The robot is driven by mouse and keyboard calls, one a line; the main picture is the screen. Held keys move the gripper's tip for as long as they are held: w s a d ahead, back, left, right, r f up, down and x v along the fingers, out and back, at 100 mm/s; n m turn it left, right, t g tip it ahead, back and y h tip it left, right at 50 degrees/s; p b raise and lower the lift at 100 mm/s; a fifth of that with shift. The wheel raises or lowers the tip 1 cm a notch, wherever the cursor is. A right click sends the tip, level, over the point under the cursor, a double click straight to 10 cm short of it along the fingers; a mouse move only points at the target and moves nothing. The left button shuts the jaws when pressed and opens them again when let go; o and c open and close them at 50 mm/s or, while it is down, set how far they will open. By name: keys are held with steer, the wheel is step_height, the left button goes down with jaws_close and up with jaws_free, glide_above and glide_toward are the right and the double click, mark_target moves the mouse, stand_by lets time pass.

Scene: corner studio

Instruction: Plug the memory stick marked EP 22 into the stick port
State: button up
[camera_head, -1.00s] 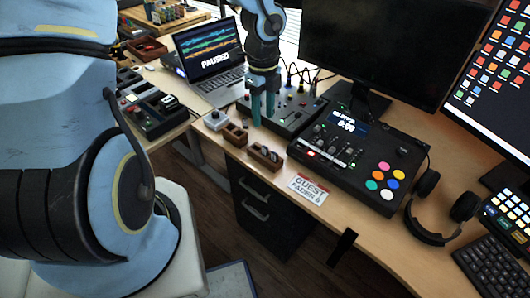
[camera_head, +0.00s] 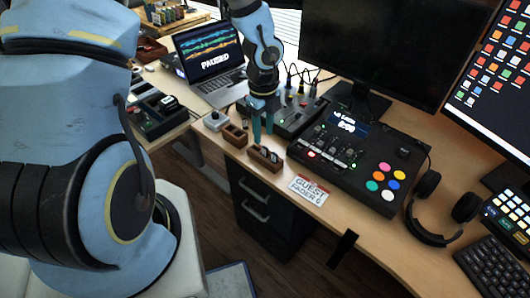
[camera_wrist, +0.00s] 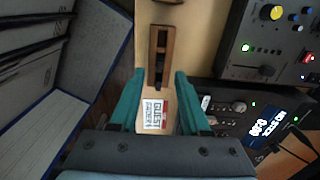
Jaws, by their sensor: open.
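My gripper (camera_head: 263,138) has two teal fingers, apart and empty, just above and behind the right small wooden holder (camera_head: 265,158) on the desk edge. That holder has small dark and pale sticks standing in it; their markings are too small to read, so I cannot tell which is EP 22. In the wrist view, my open gripper (camera_wrist: 156,76) frames the near end of a slotted wooden holder (camera_wrist: 170,42) with a dark piece in it. A second wooden holder (camera_head: 235,136) stands to the left. I cannot clearly make out the stick port.
A small grey box with a knob (camera_head: 215,121) sits left of the holders. A mixer (camera_head: 300,117) with cables stands behind, and a black console (camera_head: 350,160) to the right. A laptop (camera_head: 209,60) is behind left.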

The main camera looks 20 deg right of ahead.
mark_target(265, 148)
steer(key=f, duration=0.3)
steer(key=shift+s+d+f, duration=0.15)
steer(key=shift+s+f, duration=0.1)
steer(key=shift+f, duration=0.15)
steer(key=shift+w+f, duration=0.1)
steer(key=shift+f, duration=0.45)
jaws_close()
